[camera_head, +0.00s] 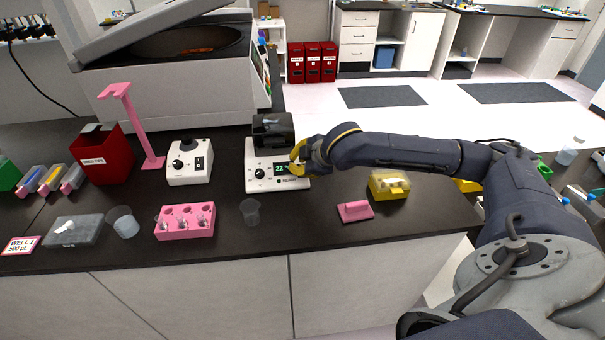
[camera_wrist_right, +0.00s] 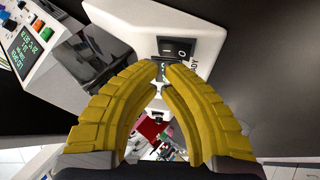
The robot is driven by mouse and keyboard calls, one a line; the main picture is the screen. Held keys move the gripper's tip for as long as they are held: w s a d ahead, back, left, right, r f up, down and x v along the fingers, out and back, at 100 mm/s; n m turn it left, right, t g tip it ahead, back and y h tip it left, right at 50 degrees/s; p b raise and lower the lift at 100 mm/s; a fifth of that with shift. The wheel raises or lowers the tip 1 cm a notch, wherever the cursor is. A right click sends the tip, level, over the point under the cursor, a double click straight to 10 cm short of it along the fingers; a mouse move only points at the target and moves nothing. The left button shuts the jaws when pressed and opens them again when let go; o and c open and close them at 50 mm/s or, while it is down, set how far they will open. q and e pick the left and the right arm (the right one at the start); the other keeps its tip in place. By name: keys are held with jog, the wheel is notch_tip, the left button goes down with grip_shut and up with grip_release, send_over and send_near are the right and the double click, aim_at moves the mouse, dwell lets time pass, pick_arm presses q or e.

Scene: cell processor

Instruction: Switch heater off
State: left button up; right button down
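The heater (camera_head: 258,180) is a white device on the black bench. It has a black block on top, a knob and a lit display reading about 22. My right gripper (camera_head: 299,160) is at the heater's front right, partly covering its panel. In the right wrist view the heater's black rocker switch (camera_wrist_right: 177,48), marked I and O, lies just beyond the fingertips. Which side is pressed I cannot tell. The yellow fingers of the right gripper (camera_wrist_right: 162,69) are drawn together with nothing visible between the tips. Contact with the switch is unclear. My left gripper is out of view.
A white knob device (camera_head: 190,164) stands left of the heater, a pink rack (camera_head: 186,222) at front left. A pink block (camera_head: 355,211) and yellow box (camera_head: 388,186) lie to the right. Bare bench lies between cup and pink block.

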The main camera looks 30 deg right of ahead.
jog(key=shift+w+f, duration=0.15)
jog(key=shift+f, duration=0.55)
dwell(1.1)
jog(key=shift+r, duration=0.15)
jog(key=shift+r, duration=0.6)
dwell(0.4)
jog(key=shift+s+a+r, duration=0.1)
jog(key=shift+s+r, duration=0.1)
jog(key=shift+r, duration=0.6)
jog(key=shift+s+a+r, duration=0.1)
jog(key=shift+s+r, duration=0.15)
jog(key=shift+r, duration=0.55)
jog(key=shift+s+a+r, duration=0.1)
jog(key=shift+s+r, duration=0.1)
jog(key=shift+r, duration=0.6)
